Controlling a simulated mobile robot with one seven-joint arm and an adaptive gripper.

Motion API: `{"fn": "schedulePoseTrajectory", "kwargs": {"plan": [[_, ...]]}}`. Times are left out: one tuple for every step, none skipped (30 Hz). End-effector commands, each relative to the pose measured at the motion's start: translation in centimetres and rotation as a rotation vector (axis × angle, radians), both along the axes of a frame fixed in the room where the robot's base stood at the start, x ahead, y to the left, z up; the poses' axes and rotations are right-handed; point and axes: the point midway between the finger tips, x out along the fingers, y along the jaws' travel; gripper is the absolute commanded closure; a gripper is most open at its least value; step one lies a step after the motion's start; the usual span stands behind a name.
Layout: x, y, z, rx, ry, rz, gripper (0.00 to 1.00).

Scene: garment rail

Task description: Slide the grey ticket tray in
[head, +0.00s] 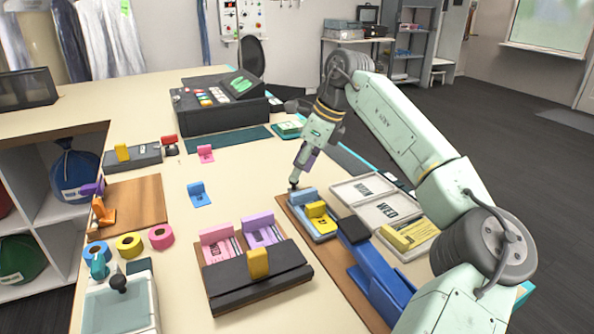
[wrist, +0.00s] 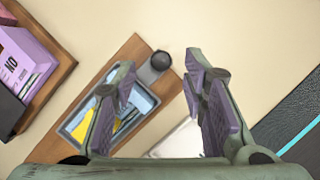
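The grey ticket tray (wrist: 150,104) lies on a brown wooden board (wrist: 134,49) in the wrist view, with light blue and yellow contents. A dark round knob (wrist: 160,60) stands at its outer end. In the head view the tray (head: 324,239) sits right of centre, with a yellow tabbed piece (head: 320,214) and a light blue piece (head: 303,198) in it. My gripper (wrist: 160,70) is open, its purple-padded fingers on either side of the knob's line of view. In the head view my gripper (head: 294,184) is above the tray's far end; contact cannot be told.
A blue device (head: 378,280) with a black head stands at the tray's near end. Light day-marked trays (head: 385,211) lie to the right. A dark holder (head: 258,280) with pink and purple blocks stands left. Table beyond the board's far end is clear.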

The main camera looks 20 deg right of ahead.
Motion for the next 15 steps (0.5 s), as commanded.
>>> {"fn": "schedulePoseTrajectory", "kwargs": {"plan": [[0.1, 0.2, -0.6, -0.001, 0.003, 0.001, 0.61], [0.2, 0.3, -0.9, -0.001, 0.002, -0.001, 0.61], [0.3, 0.4, -1.3, 0.000, 0.002, -0.001, 0.61], [0.4, 0.5, -1.6, 0.001, 0.001, -0.001, 0.61], [0.4, 0.6, -1.8, 0.001, 0.001, 0.000, 0.61], [0.5, 0.7, -2.0, 0.000, 0.000, 0.000, 0.61], [0.5, 0.8, -2.1, -0.001, 0.000, 0.001, 0.61], [0.5, 0.8, -2.2, -0.001, 0.000, 0.001, 0.61], [0.5, 0.8, -2.3, -0.001, 0.000, 0.001, 0.61], [0.5, 0.8, -2.4, -0.001, 0.001, 0.000, 0.61], [0.5, 0.8, -2.4, -0.001, 0.001, 0.000, 0.61], [0.5, 0.8, -2.4, -0.001, 0.000, 0.000, 0.61], [0.5, 0.8, -2.4, -0.001, 0.000, 0.000, 0.61], [0.5, 0.8, -2.4, -0.001, 0.000, 0.000, 0.61], [0.5, 0.8, -2.4, -0.001, 0.001, 0.000, 0.61]]}}
